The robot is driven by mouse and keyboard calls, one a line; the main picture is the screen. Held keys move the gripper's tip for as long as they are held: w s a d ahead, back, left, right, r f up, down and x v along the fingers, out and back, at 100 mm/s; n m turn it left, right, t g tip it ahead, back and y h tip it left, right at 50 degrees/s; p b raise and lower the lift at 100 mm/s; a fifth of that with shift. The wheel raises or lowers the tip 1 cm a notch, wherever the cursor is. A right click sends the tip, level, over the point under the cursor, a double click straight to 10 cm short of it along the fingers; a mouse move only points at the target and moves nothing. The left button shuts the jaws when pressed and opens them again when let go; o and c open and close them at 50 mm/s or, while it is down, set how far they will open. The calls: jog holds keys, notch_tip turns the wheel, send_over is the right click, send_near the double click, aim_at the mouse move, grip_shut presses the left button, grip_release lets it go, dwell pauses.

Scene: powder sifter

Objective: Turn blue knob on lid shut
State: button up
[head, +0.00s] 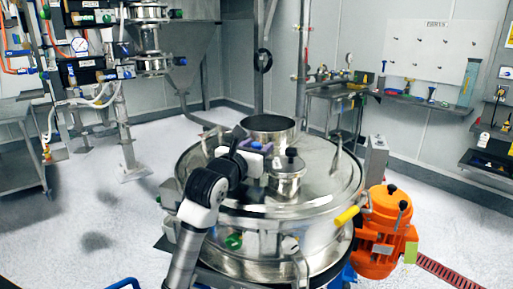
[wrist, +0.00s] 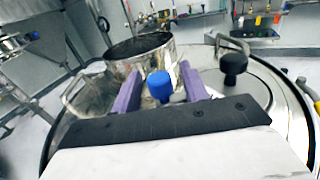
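The round steel lid (head: 330,185) of the sifter lies under my gripper (head: 257,148) in the head view. In the wrist view, the blue knob (wrist: 159,86) stands between the two purple fingers of my gripper (wrist: 158,90). A gap shows on each side of the knob, so the gripper is open around it, not visibly touching it. The lower part of the knob is hidden by the gripper body. The lid's right side (wrist: 270,95) also shows in the wrist view.
An open steel cylinder (head: 270,124) rises from the lid just behind the knob. A small steel port (head: 286,183) with a black knob (head: 291,153) stands to the right of my gripper. An orange motor (head: 383,235) sits at the sifter's right side. Upright handles ring the lid.

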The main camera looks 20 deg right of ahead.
jog(key=b+v, duration=0.4)
jog(key=v, duration=1)
jog(key=shift+d, duration=0.15)
